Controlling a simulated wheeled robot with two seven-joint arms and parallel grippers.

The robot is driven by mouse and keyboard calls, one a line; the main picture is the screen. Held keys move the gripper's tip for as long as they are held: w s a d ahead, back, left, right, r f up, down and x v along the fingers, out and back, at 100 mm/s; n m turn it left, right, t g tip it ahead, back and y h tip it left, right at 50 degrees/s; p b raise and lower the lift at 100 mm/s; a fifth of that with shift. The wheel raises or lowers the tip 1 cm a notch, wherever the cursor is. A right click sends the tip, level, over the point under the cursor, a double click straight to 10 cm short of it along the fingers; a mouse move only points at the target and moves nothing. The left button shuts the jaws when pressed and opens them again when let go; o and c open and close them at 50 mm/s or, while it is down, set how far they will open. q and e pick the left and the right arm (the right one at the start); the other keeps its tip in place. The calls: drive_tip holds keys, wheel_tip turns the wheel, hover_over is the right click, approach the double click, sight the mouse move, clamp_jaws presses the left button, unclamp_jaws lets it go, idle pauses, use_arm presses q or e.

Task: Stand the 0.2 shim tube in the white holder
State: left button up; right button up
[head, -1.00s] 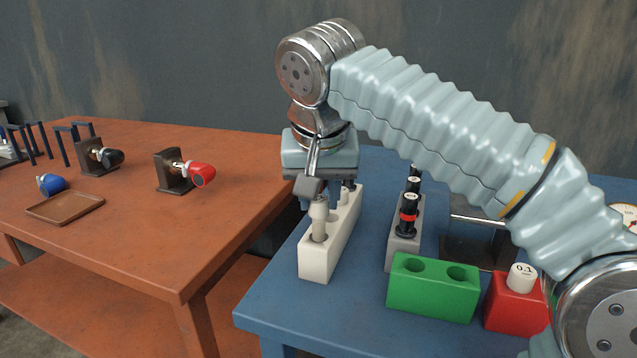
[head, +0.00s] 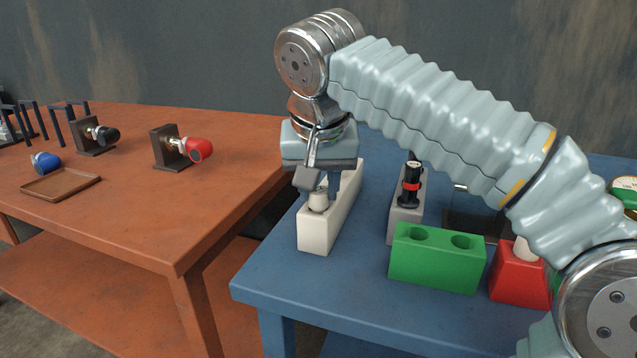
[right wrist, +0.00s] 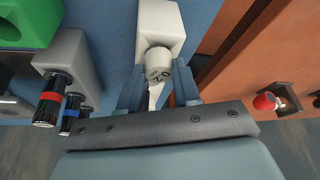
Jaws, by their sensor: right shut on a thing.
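The white holder (head: 314,238) stands on the blue table, long side running away from me. The 0.2 shim tube (head: 318,202) is pale with a white cap and stands upright at the holder's near end, its lower part inside the near hole. Its cap with the 0.2 mark shows in the right wrist view (right wrist: 158,64), between the fingers. My right gripper (head: 325,190) is over the holder, pointing down and shut on the tube. The holder (right wrist: 160,18) also shows there. How deep the tube sits is hidden. My left gripper is out of view.
A grey holder (head: 398,226) with dark tubes, one red-banded, stands right of the white holder. A green block (head: 436,265) with two holes and a red block (head: 518,280) with a white tube are nearer. An orange table (head: 120,225) is at left.

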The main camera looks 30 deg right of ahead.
idle(0.3)
drive_tip(key=o, duration=1.1)
drive_tip(key=shift+o, duration=0.4)
drive_tip(key=shift+o, duration=1.3)
